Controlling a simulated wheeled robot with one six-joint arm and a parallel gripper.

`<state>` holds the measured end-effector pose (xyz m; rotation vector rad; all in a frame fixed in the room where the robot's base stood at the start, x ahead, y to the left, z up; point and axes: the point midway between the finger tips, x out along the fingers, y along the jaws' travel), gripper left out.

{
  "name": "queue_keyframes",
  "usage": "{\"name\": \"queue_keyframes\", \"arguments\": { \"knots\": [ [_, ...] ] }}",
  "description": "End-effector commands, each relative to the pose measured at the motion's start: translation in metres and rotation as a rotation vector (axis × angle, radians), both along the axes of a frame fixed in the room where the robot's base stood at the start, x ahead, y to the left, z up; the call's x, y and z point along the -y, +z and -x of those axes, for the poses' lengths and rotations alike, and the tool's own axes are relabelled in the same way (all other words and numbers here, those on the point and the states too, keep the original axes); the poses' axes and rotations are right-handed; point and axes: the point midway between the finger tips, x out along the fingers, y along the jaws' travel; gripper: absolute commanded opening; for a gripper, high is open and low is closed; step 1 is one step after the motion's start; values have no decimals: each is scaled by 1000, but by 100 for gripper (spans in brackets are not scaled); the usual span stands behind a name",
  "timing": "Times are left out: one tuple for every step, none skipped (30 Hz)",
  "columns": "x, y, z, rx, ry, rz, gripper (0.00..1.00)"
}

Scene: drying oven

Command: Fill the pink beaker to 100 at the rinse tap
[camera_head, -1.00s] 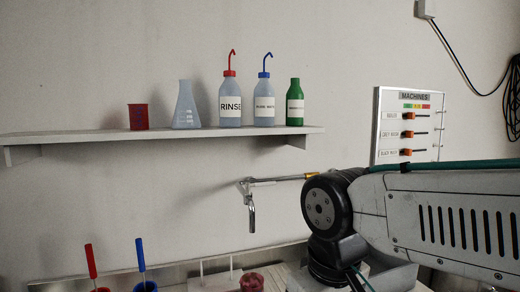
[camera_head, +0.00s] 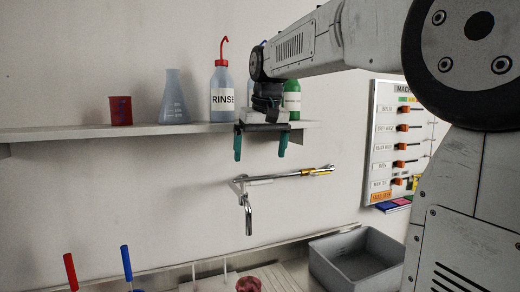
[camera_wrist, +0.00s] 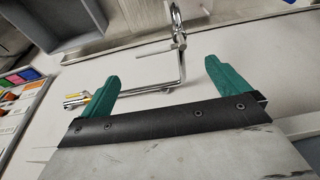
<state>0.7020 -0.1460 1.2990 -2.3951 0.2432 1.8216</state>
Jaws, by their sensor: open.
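The rinse tap (camera_head: 247,208) is a chrome wall pipe with a spout bent downward; it also shows in the wrist view (camera_wrist: 182,62). My gripper (camera_head: 260,150) is open and empty in front of the shelf, above the tap in the head view. Its green fingers (camera_wrist: 160,72) stand wide apart, with the tap pipe seen beyond and between them. A dark pinkish-red round vessel (camera_head: 249,284) is low at the picture's bottom edge, partly cut off. A red beaker (camera_head: 121,110) stands upright on the shelf's left. I cannot tell which is the pink beaker; no fill level is readable.
The wall shelf (camera_head: 70,134) holds a flask (camera_head: 174,97), a RINSE bottle (camera_head: 222,90) and a green bottle (camera_head: 292,97), with my arm partly covering the right end. A grey basin (camera_head: 330,264) lies lower right, beside a ribbed rack. A MACHINES panel (camera_head: 385,130) hangs right.

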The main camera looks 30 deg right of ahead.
Motion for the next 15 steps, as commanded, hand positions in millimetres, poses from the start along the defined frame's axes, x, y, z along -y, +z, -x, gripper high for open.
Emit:
{"name": "queue_keyframes", "arguments": {
  "knots": [
    [1,-3,-2,-2,-1,-1,100],
    [1,-6,-3,-2,0,0,100],
    [1,-11,-4,-2,0,0,100],
    [1,-15,-5,-3,1,0,100],
    [1,-20,-6,-3,1,0,100],
    [0,-26,-8,-3,2,-1,100],
    [0,-31,-9,-3,3,-1,100],
    [0,-35,-11,-4,3,-1,100],
    [1,-41,-12,-2,3,-1,100],
    [1,-45,-13,-3,3,-1,100],
    [1,-50,-14,-3,3,-1,100],
    [1,-55,-16,-2,3,-1,100],
    [2,-58,-17,-2,3,-1,100],
    [2,-61,-18,-2,3,-1,100],
    [2,-65,-19,-2,3,-1,100]
  ]
}}
